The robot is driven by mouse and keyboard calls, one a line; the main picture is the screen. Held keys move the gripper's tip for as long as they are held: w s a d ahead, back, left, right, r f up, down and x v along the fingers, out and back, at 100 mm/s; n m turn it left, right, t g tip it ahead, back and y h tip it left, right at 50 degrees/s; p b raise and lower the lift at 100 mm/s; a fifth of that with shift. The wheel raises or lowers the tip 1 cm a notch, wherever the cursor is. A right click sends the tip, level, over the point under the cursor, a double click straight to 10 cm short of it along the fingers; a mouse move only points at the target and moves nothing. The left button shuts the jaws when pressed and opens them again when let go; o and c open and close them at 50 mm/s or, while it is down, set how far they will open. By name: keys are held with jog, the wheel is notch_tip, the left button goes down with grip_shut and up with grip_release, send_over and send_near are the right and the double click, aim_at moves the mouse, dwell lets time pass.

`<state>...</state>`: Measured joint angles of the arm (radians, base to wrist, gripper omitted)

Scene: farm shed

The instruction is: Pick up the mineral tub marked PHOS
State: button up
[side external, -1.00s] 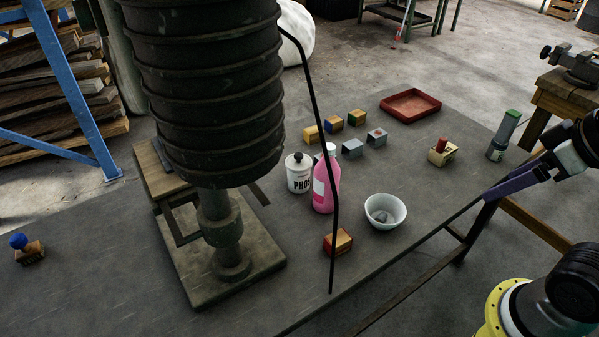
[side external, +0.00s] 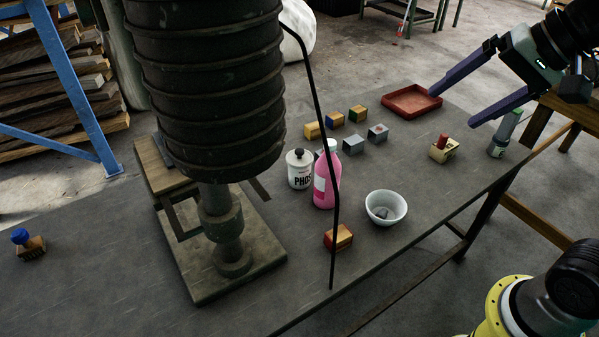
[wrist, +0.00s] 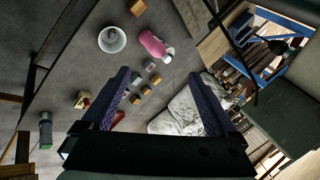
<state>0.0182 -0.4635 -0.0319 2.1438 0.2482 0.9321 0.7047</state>
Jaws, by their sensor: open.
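The white mineral tub marked PHOS (side external: 300,170) stands upright on the grey bench in the side view, with a dark knob on its lid. A pink bottle (side external: 326,182) stands close in front of its right side and covers part of it. The bottle also shows in the wrist view (wrist: 152,43); a white shape at its end may be the tub or the cap, I cannot tell. My gripper (side external: 452,108) is open and empty, raised above the bench's right end, well to the right of the tub. Its two purple fingers (wrist: 158,75) are wide apart.
A large ribbed column on a stand (side external: 192,290) is left of the tub, with a thin black rod (side external: 333,235) hanging in front. A white bowl (side external: 400,209), wooden block (side external: 345,238), several small blocks (side external: 353,146) and red tray (side external: 398,97) lie around.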

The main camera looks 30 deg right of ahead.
jog(key=w+a+m+y, duration=0.15)
jog(key=w+m, duration=0.35)
jog(key=w, duration=0.9)
jog(key=m+g+y, duration=0.2)
jog(key=m+g, duration=0.1)
jog(key=m, duration=0.4)
send_over(311, 155)
jog(key=s+d, duration=0.2)
notch_tip(311, 155, down, 20)
jog(key=shift+m+g+y, duration=0.25)
jog(key=shift+m+g, duration=0.25)
jog(key=shift+g, duration=0.1)
jog(key=f, duration=0.5)
jog(key=w+a+f, duration=0.1)
jog(key=f, duration=0.5)
jog(key=a+f, duration=0.1)
jog(key=f, duration=0.4)
jog(key=shift+w+f, duration=0.25)
jog(key=shift+w, duration=0.15)
jog(key=shift+x, duration=3.1)
grip_shut()
jog(key=shift+w+r, duration=0.1)
jog(key=shift+r, duration=0.05)
